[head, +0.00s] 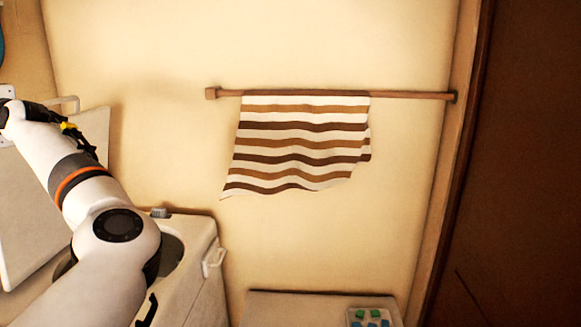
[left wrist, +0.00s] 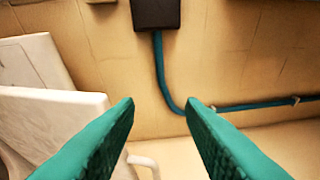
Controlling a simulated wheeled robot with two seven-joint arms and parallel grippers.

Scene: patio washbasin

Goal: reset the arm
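My left arm comes in from the lower left of the head view and reaches up to the left edge, where the picture cuts off its end. The left gripper (left wrist: 161,102) shows in the left wrist view. Its two green fingers are spread apart with nothing between them, in front of a beige tiled wall. My right arm and gripper are in neither view.
A striped towel (head: 300,140) hangs from a wooden rail (head: 415,95). A white raised panel (head: 35,215) and a white cabinet (head: 205,300) stand near my left arm. A tray (head: 353,318) holds coloured pieces. The wrist view shows a black box (left wrist: 156,12) and teal pipe (left wrist: 160,70).

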